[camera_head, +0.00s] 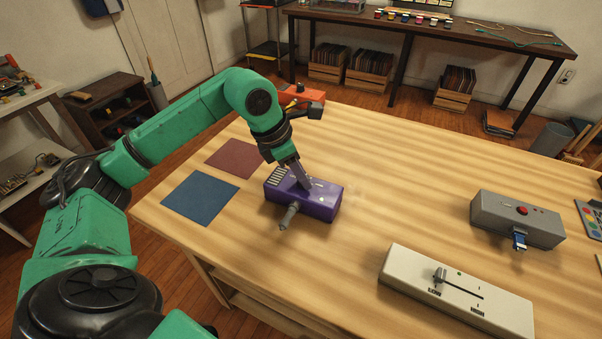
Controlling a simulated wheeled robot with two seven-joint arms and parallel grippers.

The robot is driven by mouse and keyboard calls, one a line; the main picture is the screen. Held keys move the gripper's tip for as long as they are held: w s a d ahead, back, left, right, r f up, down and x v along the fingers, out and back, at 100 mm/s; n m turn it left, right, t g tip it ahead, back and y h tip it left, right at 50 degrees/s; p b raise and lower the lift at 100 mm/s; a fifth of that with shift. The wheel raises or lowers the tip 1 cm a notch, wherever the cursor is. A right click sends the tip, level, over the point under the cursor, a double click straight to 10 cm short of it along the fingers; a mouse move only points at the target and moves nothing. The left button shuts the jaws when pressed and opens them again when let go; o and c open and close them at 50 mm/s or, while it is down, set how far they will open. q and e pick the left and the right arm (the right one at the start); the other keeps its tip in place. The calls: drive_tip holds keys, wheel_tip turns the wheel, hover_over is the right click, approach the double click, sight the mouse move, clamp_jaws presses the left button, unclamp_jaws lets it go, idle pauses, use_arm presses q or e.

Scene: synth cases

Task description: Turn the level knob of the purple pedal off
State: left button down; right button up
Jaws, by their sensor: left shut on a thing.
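My left gripper (305,186) reaches down onto the pedal's top and is shut on a small part there, which appears to be the level knob. The fingers hide this knob, so its setting cannot be read. My right gripper is not in view.
A beige slider box (500,312) and a grey box with a red button (490,214) stand to the right. An orange box (314,95) is behind my left wrist. A blue mat (200,195) and a red mat (234,158) lie left. The table between pedal and grey box is clear.

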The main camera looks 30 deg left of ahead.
use_arm(q)
drive_tip(key=n+y, duration=0.1)
drive_tip(key=n, duration=0.2)
drive_tip(key=shift+d+n+t, duration=0.15)
drive_tip(key=shift+n+t, duration=0.15)
drive_tip(key=shift+t, duration=0.1)
drive_tip(key=n+y, duration=0.1)
drive_tip(key=n, duration=0.2)
drive_tip(key=shift+d+n+y+p, duration=0.1)
drive_tip(key=shift+n+y+p, duration=0.2)
drive_tip(key=n+y, duration=0.1)
drive_tip(key=n, duration=0.2)
drive_tip(key=n+y, duration=0.1)
drive_tip(key=n, duration=0.2)
drive_tip(key=shift+d+n+y, duration=0.1)
drive_tip(key=shift+n+y, duration=0.2)
drive_tip(key=c, duration=0.6)
unclamp_jaws()
